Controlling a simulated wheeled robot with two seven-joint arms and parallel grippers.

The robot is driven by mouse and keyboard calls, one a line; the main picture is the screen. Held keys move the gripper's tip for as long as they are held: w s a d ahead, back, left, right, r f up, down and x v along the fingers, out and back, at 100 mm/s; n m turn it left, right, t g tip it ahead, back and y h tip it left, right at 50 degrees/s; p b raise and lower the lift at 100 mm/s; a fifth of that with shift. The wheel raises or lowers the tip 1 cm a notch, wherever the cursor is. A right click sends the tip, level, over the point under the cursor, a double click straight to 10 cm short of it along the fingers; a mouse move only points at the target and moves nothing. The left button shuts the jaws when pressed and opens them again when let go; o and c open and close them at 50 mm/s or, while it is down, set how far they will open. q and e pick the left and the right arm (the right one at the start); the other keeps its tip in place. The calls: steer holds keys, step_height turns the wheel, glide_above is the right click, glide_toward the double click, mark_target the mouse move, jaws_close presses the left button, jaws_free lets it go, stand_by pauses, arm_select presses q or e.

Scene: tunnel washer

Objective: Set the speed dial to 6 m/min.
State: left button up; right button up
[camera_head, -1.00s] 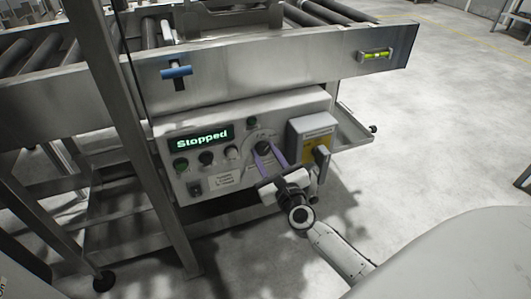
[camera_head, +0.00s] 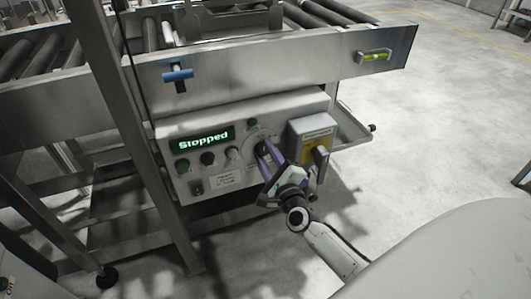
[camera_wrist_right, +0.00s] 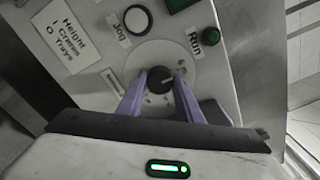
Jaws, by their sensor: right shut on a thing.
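The speed dial is a dark round knob (camera_wrist_right: 159,77) on a pale round scale plate, seen in the right wrist view. In the head view the fingers mostly hide the knob. The display (camera_head: 203,139) reads "Stopped" in green. My left gripper is not in view.
A white button labelled Jog (camera_wrist_right: 137,19) and a green one labelled Run (camera_wrist_right: 210,36) sit close to the dial. A yellow-backed switch (camera_head: 319,153) is just right of my gripper. The roller conveyor's steel side rail (camera_head: 270,69) runs above the panel.

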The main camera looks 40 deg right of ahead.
stand_by(0.5)
steer(key=o, duration=1)
steer(key=shift+o, duration=0.2)
steer(key=shift+s, duration=0.1)
steer(key=v, duration=1)
steer(key=shift+p, duration=0.3)
steer(key=shift+s, duration=0.1)
